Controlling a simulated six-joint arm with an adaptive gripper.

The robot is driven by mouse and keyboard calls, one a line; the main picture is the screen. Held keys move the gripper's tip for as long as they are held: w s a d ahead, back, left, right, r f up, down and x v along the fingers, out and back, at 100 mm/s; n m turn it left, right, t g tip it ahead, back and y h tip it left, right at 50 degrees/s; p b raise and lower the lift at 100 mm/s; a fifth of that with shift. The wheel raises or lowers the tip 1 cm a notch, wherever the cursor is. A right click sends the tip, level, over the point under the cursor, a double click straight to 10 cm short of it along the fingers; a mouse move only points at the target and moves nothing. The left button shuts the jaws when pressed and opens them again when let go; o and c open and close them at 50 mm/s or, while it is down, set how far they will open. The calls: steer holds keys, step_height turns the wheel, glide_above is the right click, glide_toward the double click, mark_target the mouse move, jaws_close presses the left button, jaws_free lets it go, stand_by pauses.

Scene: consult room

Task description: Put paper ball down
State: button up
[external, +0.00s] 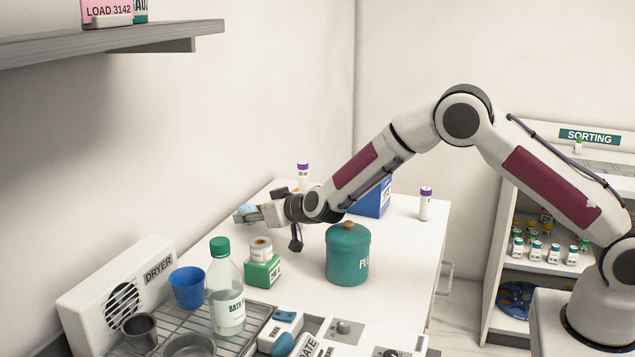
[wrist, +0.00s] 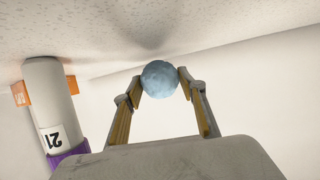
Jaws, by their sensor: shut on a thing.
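The paper ball (wrist: 159,79) is pale blue, round and crumpled. In the wrist view it sits between both fingertips of my gripper (wrist: 159,84), which is shut on it. In the external view the paper ball (external: 246,210) shows as a small blue patch at the tip of my gripper (external: 245,214), at the left side of the white counter (external: 408,237). The ball appears close to the counter's surface. I cannot tell whether it touches it.
A white vial with a purple cap (external: 303,175) stands behind my gripper; it also shows at left in the wrist view (wrist: 50,100). A green box (external: 262,272), a teal jar (external: 347,258), a blue box (external: 373,199) and another purple-capped vial (external: 425,205) stand nearby.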

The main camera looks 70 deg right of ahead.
steer(key=shift+f, duration=0.3)
steer(key=o, duration=0.7)
steer(key=shift+r, duration=0.1)
steer(key=shift+s+r, duration=0.1)
steer(key=shift+r, duration=0.5)
steer(key=shift+v, duration=3.65)
steer(key=shift+a+f, duration=0.1)
